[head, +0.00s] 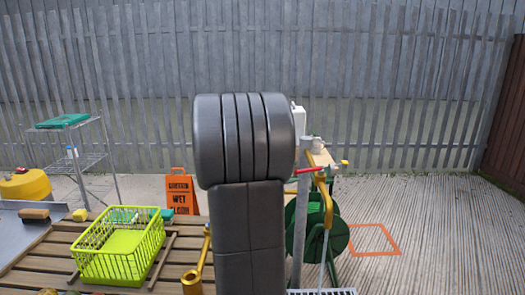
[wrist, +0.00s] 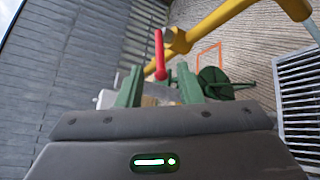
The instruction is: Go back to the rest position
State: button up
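My gripper (wrist: 161,75) shows in the wrist view with its two green fingers apart and a gap between them. I see nothing held in it. A red lever (wrist: 160,54) on a yellow pipe (wrist: 225,18) is just beyond the fingertips; I cannot tell whether it touches them. In the head view my dark grey arm fills the middle and I cannot make out the gripper. The red lever (head: 308,170) and the yellow pipe (head: 327,205) show just right of the arm.
A green hose reel (head: 335,235) stands right of my arm, with an orange floor outline (head: 375,240) beyond. A lime basket (head: 120,268) sits on a slatted wooden table (head: 50,250) at left. An orange wet-floor sign (head: 181,190) and wire shelf (head: 88,160) stand behind. The right-hand floor is open.

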aim_at(301, 172)
jog(key=x, duration=0.6)
jog(key=shift+w+d+f, duration=0.1)
jog(key=shift+w+d, duration=0.1)
jog(key=shift+d, duration=0.15)
jog(key=shift+p, duration=0.5)
jog(key=shift+a, duration=0.1)
jog(key=shift+s+a+b, duration=0.1)
jog(key=shift+b, duration=0.25)
jog(key=v, duration=1.4)
jog(key=x, duration=0.9)
jog(key=p+x, duration=0.1)
jog(key=x, duration=0.4)
jog(key=shift+w+d+r, duration=0.2)
jog(key=shift+d, duration=0.05)
jog(key=p, duration=0.1)
jog(key=m+g+h+p, duration=0.1)
jog(key=p, duration=0.1)
jog(key=shift+w+a+g, duration=0.2)
jog(key=shift+w+g, duration=0.05)
jog(key=shift+g, duration=0.05)
jog(key=shift+w+m+g+p, duration=0.1)
jog(key=shift+m+g+p, duration=0.25)
jog(key=shift+p, duration=0.5)
